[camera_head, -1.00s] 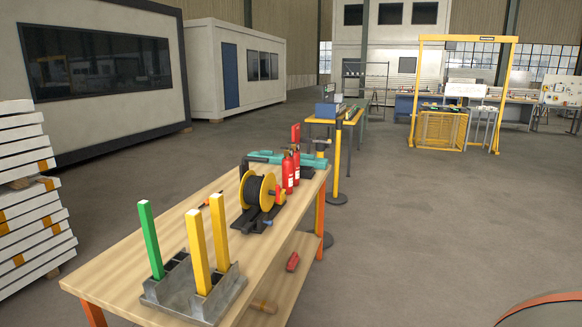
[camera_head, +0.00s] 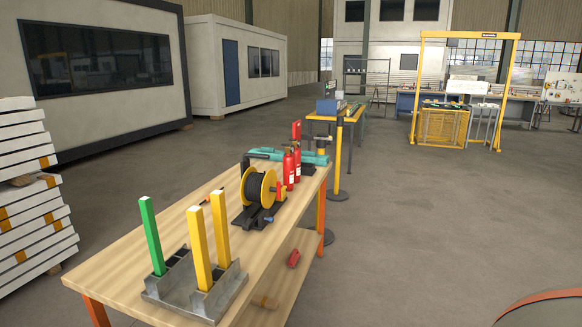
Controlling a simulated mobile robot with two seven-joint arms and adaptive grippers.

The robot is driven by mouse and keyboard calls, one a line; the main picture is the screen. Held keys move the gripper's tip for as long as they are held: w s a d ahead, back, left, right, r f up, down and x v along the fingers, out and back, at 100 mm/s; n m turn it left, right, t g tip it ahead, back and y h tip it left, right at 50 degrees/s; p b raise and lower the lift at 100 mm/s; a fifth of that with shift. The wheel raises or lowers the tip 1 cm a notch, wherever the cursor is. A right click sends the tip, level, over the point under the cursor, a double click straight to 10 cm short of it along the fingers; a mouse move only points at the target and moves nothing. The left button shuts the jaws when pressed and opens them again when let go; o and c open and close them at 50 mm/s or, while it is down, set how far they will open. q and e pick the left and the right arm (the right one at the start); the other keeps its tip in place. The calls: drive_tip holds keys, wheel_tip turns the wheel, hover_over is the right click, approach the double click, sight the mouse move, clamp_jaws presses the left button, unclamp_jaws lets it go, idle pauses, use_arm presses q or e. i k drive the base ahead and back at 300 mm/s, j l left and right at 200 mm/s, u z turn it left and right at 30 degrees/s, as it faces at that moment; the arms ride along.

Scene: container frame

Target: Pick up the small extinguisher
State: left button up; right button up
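Two red fire extinguishers stand upright side by side on the wooden workbench (camera_head: 130,262), just behind a yellow cable reel (camera_head: 248,188). The nearer extinguisher (camera_head: 288,170) shows a white label and is partly hidden low down by the reel. The other extinguisher (camera_head: 297,163) is right behind it. I cannot tell clearly which is smaller. A red item, possibly a sign (camera_head: 296,130), stands up behind them. Neither of my grippers is in view.
A grey metal holder (camera_head: 190,295) with one green and two yellow posts stands at the bench's near end. A teal tool (camera_head: 262,154) lies behind the reel. A yellow post (camera_head: 338,160) stands beyond the bench. Floor to the right is clear.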

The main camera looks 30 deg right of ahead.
sight(289, 159)
drive_tip(key=k+l, duration=0.1)
drive_tip(key=l, duration=1.5)
drive_tip(key=i+l+u, duration=0.1)
drive_tip(key=l, duration=0.4)
drive_tip(key=i+l, duration=0.1)
drive_tip(key=l, duration=0.2)
drive_tip(key=i+l, duration=0.1)
drive_tip(key=l, duration=0.2)
drive_tip(key=i+l, duration=0.1)
drive_tip(key=l, duration=0.25)
drive_tip(key=i+l, duration=0.15)
drive_tip(key=l, duration=0.25)
drive_tip(key=i+l, duration=0.2)
drive_tip(key=l, duration=0.15)
drive_tip(key=i+l+u, duration=0.1)
drive_tip(key=l, duration=0.3)
drive_tip(key=i+l, duration=0.25)
drive_tip(key=l, duration=0.15)
drive_tip(key=i+l+u, duration=0.1)
drive_tip(key=l, duration=0.3)
drive_tip(key=i+l, duration=0.2)
drive_tip(key=l, duration=0.2)
drive_tip(key=i+l, duration=0.15)
drive_tip(key=l, duration=0.25)
